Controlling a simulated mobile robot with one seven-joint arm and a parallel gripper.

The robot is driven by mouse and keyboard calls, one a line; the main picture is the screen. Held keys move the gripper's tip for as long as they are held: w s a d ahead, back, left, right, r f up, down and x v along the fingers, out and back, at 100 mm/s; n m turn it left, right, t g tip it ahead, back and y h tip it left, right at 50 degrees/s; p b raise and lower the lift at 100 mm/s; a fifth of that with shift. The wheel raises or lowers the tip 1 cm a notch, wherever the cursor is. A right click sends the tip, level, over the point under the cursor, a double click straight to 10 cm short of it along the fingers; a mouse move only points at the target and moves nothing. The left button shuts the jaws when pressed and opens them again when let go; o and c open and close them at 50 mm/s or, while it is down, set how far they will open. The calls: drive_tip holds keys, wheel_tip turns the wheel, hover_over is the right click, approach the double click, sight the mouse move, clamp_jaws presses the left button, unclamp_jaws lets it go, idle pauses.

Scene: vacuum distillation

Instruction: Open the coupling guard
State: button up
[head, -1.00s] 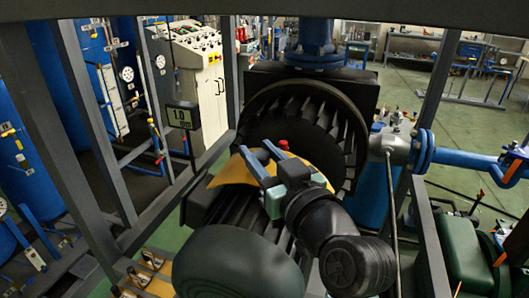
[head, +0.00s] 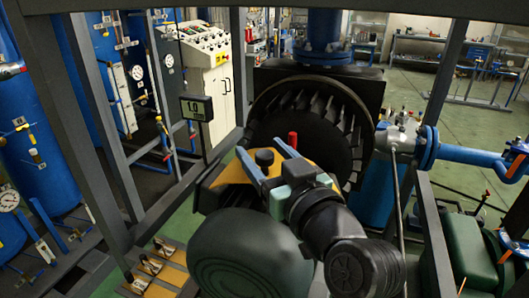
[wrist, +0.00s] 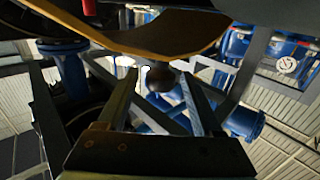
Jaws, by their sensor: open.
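The coupling guard (head: 225,174) is the yellow-orange curved cover in front of the large black finned housing, at the middle of the head view. Its curved lower edge (wrist: 165,40) spans the top of the wrist view. A dark round knob (head: 264,157) stands out from the guard. My gripper (head: 260,147) is open, with its two blue fingers on either side of the knob. In the wrist view, the knob (wrist: 160,76) shows between the fingertips of my gripper (wrist: 158,82), with contact unclear. My arm hides part of the guard.
The finned black housing (head: 310,120) stands just behind the guard. A red upright piece (head: 293,140) is close beside my right finger. Grey frame posts (head: 95,135) and a blue pipe (head: 468,151) flank the space. A sign reading 1.0 (head: 196,108) is at left.

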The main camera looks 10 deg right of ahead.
drive_tip(key=s+d+b, duration=0.2)
drive_tip(key=s+b, duration=0.2)
drive_tip(key=s, duration=0.8)
drive_tip(key=shift+s+d, duration=0.25)
drive_tip(key=shift+s, duration=0.15)
drive_tip(key=w+a+r+m+t+h, duration=0.1)
drive_tip(key=w+a+r+t, duration=0.15)
drive_tip(key=r, duration=0.35)
drive_tip(key=w+a+r+t+h, duration=0.1)
drive_tip(key=a+r+t, duration=0.1)
drive_tip(key=a+r, duration=0.3)
drive_tip(key=s+a+r+t, duration=0.2)
drive_tip(key=s+r, duration=0.1)
drive_tip(key=r, duration=0.2)
drive_tip(key=s+a+r+m+t+h, duration=0.1)
drive_tip(key=s+a+r+t, duration=0.2)
drive_tip(key=r, duration=0.3)
drive_tip(key=shift+a+r, duration=0.25)
drive_tip(key=shift+r, duration=0.05)
